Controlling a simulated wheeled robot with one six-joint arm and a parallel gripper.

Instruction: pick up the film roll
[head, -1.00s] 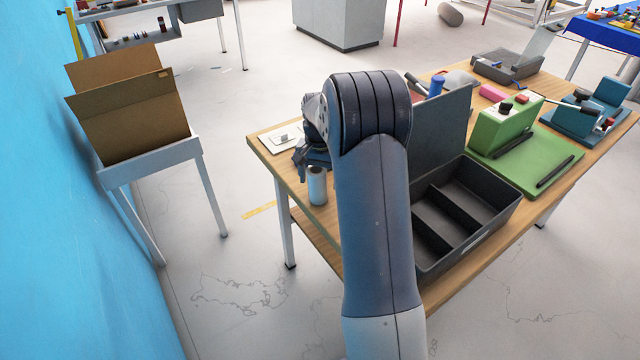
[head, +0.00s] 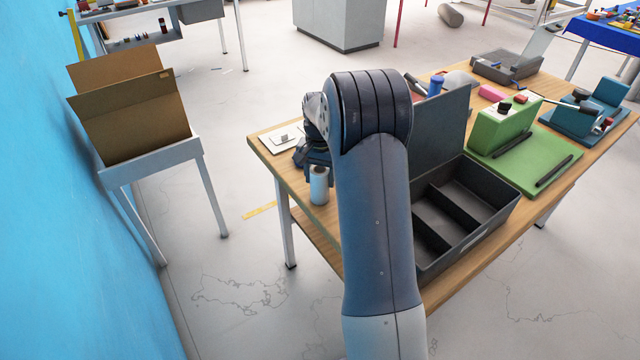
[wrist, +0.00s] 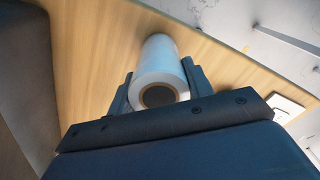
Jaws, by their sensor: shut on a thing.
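The film roll (head: 319,186) is a white cylinder with a dark core, upright at the left end of the wooden table in the head view. In the wrist view the film roll (wrist: 158,72) sits between the two dark fingers of my gripper (wrist: 158,90), with its dark core end facing the camera. My gripper is shut on it from above. In the head view my gripper (head: 318,164) is partly hidden behind my arm. I cannot tell whether the roll still touches the table.
An open dark case (head: 455,215) with compartments stands right of my arm, its lid raised. A green board (head: 525,160) lies farther right. A white card (head: 281,138) lies at the table's left corner. A stand with brown boards (head: 150,150) is off to the left.

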